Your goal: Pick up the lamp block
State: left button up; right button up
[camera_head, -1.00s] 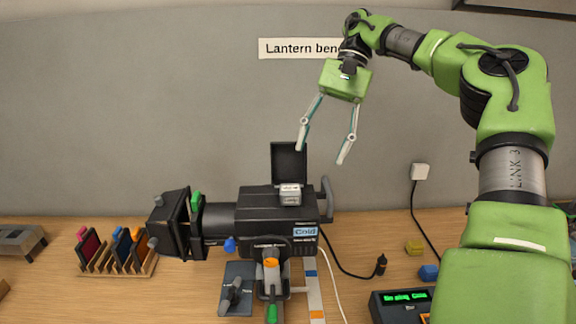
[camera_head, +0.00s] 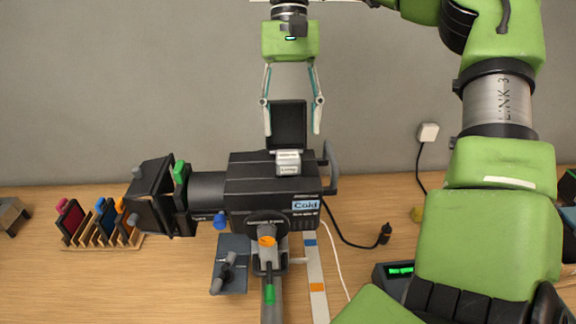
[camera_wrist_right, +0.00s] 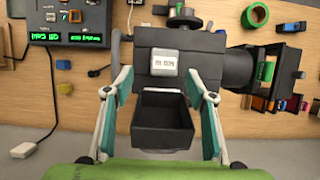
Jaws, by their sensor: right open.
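The lamp block (camera_head: 288,162) is a small pale grey-white block with a printed label. It sits on top of the black lantern housing (camera_head: 250,180), in front of the raised dark lid (camera_head: 287,122). The block also shows in the right wrist view (camera_wrist_right: 164,63), just beyond the fingertips and roughly centred between them. My right gripper (camera_head: 292,132) is open and empty, pointing down, with its fingers on either side of the raised lid in the picture. It also shows in the right wrist view (camera_wrist_right: 162,85). My left gripper is not in view.
A wooden rack (camera_head: 100,241) with coloured slides stands at the left. A dark control box (camera_head: 395,272) with a green display sits at the right. A black cable with a plug (camera_head: 385,233) lies on the bench. The raised lid and the housing handle (camera_head: 330,168) are close to the gripper.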

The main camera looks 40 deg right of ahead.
aim_at(288, 154)
jog(key=shift+s+a+f, duration=0.15)
jog(key=shift+a+f, duration=0.05)
jog(key=shift+f, duration=0.15)
jog(key=x, duration=0.1)
jog(key=p+x, duration=0.1)
jog(key=x, duration=0.1)
jog(key=p+x, duration=0.1)
jog(key=shift+w+a+f, duration=0.2)
jog(key=shift+a, duration=0.05)
jog(key=shift+f, duration=0.2)
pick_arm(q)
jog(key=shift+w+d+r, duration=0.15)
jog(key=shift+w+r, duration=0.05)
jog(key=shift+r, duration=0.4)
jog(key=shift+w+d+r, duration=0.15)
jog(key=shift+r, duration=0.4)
pick_arm(e)
jog(key=c, duration=1.1)
